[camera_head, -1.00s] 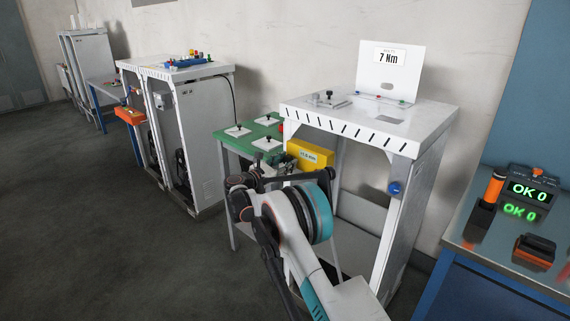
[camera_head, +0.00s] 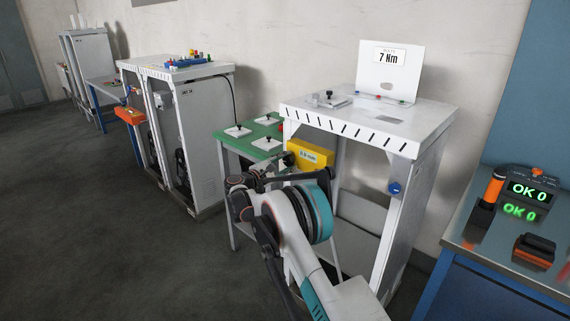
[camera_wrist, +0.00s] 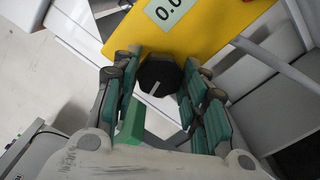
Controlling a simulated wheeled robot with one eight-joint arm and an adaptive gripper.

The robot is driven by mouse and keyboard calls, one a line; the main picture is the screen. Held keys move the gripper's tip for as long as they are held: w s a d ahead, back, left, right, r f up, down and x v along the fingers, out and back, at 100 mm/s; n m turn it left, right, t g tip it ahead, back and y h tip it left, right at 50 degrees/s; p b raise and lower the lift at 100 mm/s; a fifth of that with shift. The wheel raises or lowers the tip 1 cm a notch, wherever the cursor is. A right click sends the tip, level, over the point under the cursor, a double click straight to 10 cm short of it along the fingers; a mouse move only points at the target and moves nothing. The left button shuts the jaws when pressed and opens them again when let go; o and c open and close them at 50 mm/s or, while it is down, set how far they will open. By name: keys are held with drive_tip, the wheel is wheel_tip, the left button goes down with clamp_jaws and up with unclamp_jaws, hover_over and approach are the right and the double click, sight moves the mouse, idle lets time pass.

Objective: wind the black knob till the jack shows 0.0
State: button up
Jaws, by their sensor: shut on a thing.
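The jack is a yellow box (camera_head: 322,152) with a pale display at the end of the green table; its yellow face fills the top of the wrist view (camera_wrist: 240,22). The display (camera_wrist: 170,8) reads "0.0" as far as I can see there, cut by the frame's top edge. The black knob (camera_wrist: 158,77) with a pale pointer line sits below the yellow face. My gripper (camera_wrist: 160,88) has its teal-padded fingers on both sides of the knob and is shut on it. In the head view my arm hides the knob.
The green table (camera_head: 243,140) bears several white plates with black knobs. A white frame (camera_head: 365,118) with a "7 Nm" sign stands close on the right. A blue bench (camera_head: 470,265) with green "OK 0" displays is at far right. Open floor lies left.

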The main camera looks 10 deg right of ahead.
drive_tip(key=shift+m, duration=0.5)
drive_tip(key=o, duration=1.1)
drive_tip(key=shift+c, duration=0.2)
drive_tip(key=v, duration=1.2)
